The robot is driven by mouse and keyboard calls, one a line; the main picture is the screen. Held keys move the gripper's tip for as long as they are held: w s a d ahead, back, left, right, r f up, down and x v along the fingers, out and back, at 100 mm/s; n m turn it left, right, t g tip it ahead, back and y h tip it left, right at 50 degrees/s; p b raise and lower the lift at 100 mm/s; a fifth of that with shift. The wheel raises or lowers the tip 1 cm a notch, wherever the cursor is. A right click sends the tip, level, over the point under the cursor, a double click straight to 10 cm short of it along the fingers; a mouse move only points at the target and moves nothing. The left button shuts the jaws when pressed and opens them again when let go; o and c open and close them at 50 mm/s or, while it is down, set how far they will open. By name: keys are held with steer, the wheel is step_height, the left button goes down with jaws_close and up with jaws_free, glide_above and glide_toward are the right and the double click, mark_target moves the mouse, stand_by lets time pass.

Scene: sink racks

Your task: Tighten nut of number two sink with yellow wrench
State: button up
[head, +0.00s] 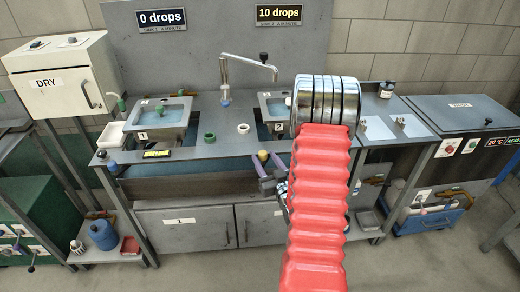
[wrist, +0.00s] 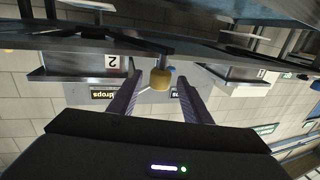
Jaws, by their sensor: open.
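Sink two (head: 272,108), marked 2, is partly hidden behind my arm. Its 2 label (wrist: 112,62) shows upside down in the wrist view. My gripper (head: 266,172) is open in front of the counter's front edge, below sink two. A yellow rounded, knob-like piece (head: 263,155) is at its fingertips. In the wrist view this piece (wrist: 161,79) appears between the two open fingers, with no clear contact. I cannot tell whether it is part of the yellow wrench. I cannot make out the nut of sink two.
Sink one (head: 160,115) is to the left, with a tall faucet (head: 225,80) between the sinks. A green ring (head: 209,137) and a white ring (head: 243,128) lie on the counter. The sign above sink two (head: 279,14) reads 10 drops; sink one's (head: 161,18) reads 0 drops.

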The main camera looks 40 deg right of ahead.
mark_target(259, 149)
steer(key=x, duration=0.6)
steer(key=shift+w+d, duration=0.1)
steer(key=shift+w, duration=0.1)
steer(key=shift+c, duration=0.2)
jaws_close()
